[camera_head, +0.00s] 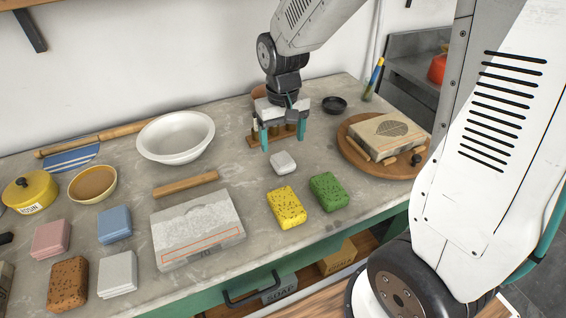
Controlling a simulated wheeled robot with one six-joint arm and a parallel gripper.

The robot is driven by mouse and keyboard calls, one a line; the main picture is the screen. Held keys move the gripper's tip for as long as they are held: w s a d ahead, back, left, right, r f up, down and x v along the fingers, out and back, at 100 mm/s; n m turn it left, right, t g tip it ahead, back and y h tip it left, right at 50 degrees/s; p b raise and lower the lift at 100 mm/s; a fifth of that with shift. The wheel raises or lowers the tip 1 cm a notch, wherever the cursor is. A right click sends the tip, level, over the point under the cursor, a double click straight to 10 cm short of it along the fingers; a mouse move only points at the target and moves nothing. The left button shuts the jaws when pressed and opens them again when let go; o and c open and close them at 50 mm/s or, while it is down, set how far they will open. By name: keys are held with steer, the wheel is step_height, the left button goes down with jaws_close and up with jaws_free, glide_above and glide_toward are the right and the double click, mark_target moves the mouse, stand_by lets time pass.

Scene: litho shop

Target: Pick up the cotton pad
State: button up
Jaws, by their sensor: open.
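A small white pad with rounded edges (283,163), which looks like the cotton pad, lies flat on the grey stone bench top. My gripper (284,141) points down just behind and above this pad, with its two teal fingers apart. Nothing shows between the fingers, and the pad appears clear of them. A pale layered square pad (117,273) lies at the front left; I cannot tell its material.
A yellow sponge (287,207) and a green sponge (328,192) lie in front of the white pad. A round board with a stone block (349,151) is right. A white bowl (176,137) is left.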

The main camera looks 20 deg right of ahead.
mark_target(283, 159)
step_height(283, 159, down, 7)
steer(key=shift+w+r, duration=0.1)
steer(key=shift+r, duration=0.05)
steer(key=c, duration=1.1)
steer(key=shift+r, duration=0.15)
step_height(283, 159, up, 10)
steer(key=shift+f, duration=0.1)
